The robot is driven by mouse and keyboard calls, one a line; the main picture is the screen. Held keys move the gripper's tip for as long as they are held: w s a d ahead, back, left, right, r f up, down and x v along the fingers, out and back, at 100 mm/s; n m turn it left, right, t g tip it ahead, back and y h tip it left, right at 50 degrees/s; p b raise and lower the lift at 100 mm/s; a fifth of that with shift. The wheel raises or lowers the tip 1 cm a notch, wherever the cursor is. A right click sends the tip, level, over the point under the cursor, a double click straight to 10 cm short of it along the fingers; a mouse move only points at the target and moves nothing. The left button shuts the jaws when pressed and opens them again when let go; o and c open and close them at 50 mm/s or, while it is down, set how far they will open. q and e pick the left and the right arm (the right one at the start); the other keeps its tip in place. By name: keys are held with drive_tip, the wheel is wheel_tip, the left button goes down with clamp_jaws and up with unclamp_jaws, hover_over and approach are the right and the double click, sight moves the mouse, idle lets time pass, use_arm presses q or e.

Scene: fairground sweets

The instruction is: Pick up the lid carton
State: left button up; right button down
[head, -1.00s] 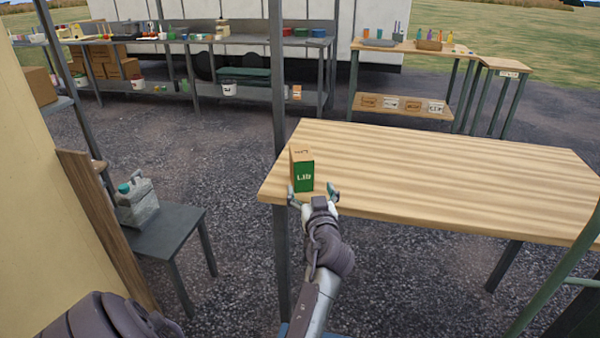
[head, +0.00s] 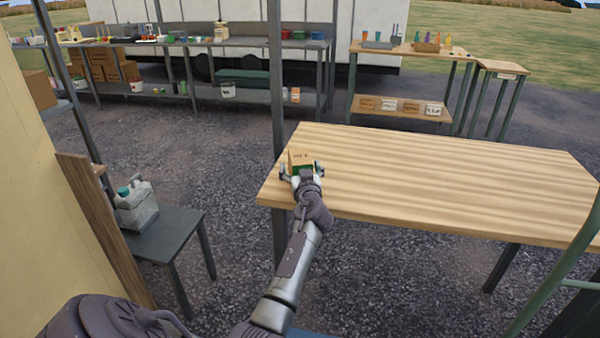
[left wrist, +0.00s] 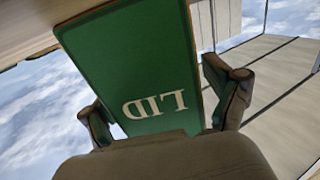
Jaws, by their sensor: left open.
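The lid carton (head: 301,158) stands upright near the left end of the wooden table, tan on top with a green front. In the left wrist view its green face (left wrist: 135,65) with the word LID fills the middle, upside down. My left gripper (head: 302,171) is open at the carton, with one finger on each side of it. In the left wrist view the fingers of the left gripper (left wrist: 165,105) flank the green face, and a gap shows on the right side. The gripper hides the carton's lower front in the head view. My right gripper is not in view.
The wooden table (head: 430,180) is otherwise bare. A low dark stand (head: 170,240) with a grey jug (head: 136,205) is at the left. A dark post (head: 275,80) rises behind the table's left end. Shelves with goods stand at the back.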

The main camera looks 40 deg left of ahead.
use_arm(q)
drive_tip(key=shift+w+r, duration=0.1)
drive_tip(key=c, duration=1.5)
